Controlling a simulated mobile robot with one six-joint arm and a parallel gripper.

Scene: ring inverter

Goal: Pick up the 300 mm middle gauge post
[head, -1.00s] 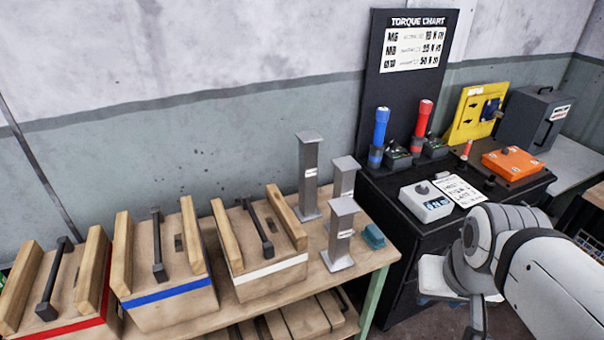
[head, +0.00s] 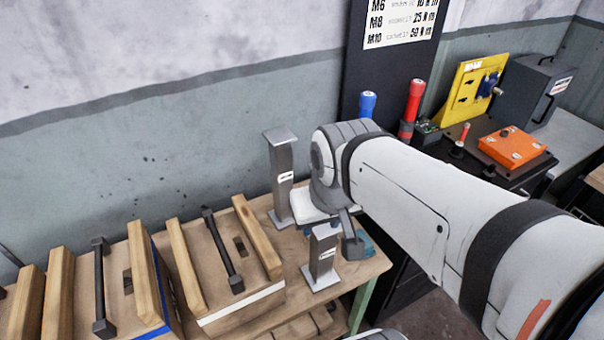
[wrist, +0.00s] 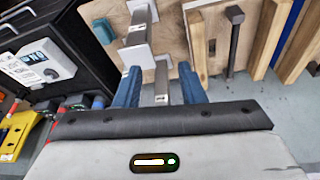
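My gripper (wrist: 160,88) is open in the wrist view, its two blue fingers standing either side of a grey post (wrist: 161,80) with a gap showing. This post appears to be the middle gauge post; its top is hidden by my gripper body. In the head view my arm and gripper cover where it stood. The tall post (head: 282,185) stands upright to the left of my gripper. The short post (head: 322,260) stands in front, nearer the table's front edge. Its pale cap (wrist: 137,57) shows in the wrist view, just beyond the fingers.
Wooden boxes with handles (head: 225,260) fill the table to the left. A teal block (wrist: 103,30) lies beside the short post. The dark bench with a white meter (wrist: 42,62) is to the right in the head view. The wall is close behind the posts.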

